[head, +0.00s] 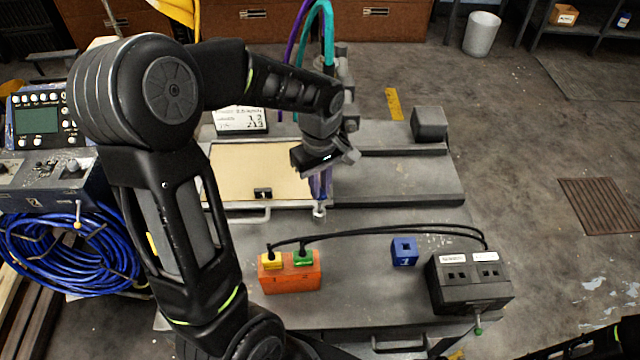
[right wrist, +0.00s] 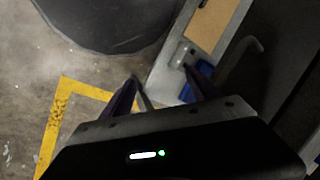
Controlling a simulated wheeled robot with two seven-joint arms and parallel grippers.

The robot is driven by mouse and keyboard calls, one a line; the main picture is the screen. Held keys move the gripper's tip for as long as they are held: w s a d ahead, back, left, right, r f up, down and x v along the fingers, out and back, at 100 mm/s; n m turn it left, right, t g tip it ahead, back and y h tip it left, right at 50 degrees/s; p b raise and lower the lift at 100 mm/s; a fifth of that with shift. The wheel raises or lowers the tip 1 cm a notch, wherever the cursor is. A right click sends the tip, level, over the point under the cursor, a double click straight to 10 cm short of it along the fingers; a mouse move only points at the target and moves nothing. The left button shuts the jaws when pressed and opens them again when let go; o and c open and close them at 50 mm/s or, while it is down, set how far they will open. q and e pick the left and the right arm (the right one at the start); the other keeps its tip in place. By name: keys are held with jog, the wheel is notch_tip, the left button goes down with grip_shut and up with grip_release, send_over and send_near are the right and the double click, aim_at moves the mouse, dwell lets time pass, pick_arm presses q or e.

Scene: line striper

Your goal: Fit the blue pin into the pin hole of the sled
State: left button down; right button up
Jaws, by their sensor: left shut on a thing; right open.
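My left gripper (head: 320,192) reaches in over the middle of the grey bench, pointing down. It is shut on a slim bluish thing with a pale grey lower end (head: 319,212), seemingly the blue pin; the fingers hide most of it. It is beside the right edge of a tan board (head: 250,172) in a grey frame, which may be part of the sled. I cannot make out the pin hole. My right gripper (right wrist: 160,98) is open and empty in the right wrist view, with the floor and a bench edge beyond it.
On the bench stand an orange block (head: 291,272) with yellow and green plugs, a blue block (head: 404,251) with a square hole, and a black box (head: 468,283) joined to the plugs by black cables. A dark grey block (head: 429,123) stands at the back right. Bare bench lies in front of the gripper.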

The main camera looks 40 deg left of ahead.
pick_arm(q)
jog(key=shift+f+b, duration=0.65)
jog(key=shift+f, duration=0.2)
dwell(0.7)
jog(key=shift+s, duration=0.15)
dwell(0.6)
jog(key=shift+r, duration=0.3)
jog(key=shift+w, duration=0.2)
dwell(0.5)
jog(key=shift+f, duration=0.2)
dwell(1.5)
jog(key=shift+s+f+b, duration=0.1)
jog(key=shift+f+b, duration=0.1)
jog(key=shift+b, duration=0.15)
jog(key=shift+s, duration=0.1)
dwell(0.6)
jog(key=shift+r+p, duration=0.3)
jog(key=shift+w, duration=0.2)
dwell(1.5)
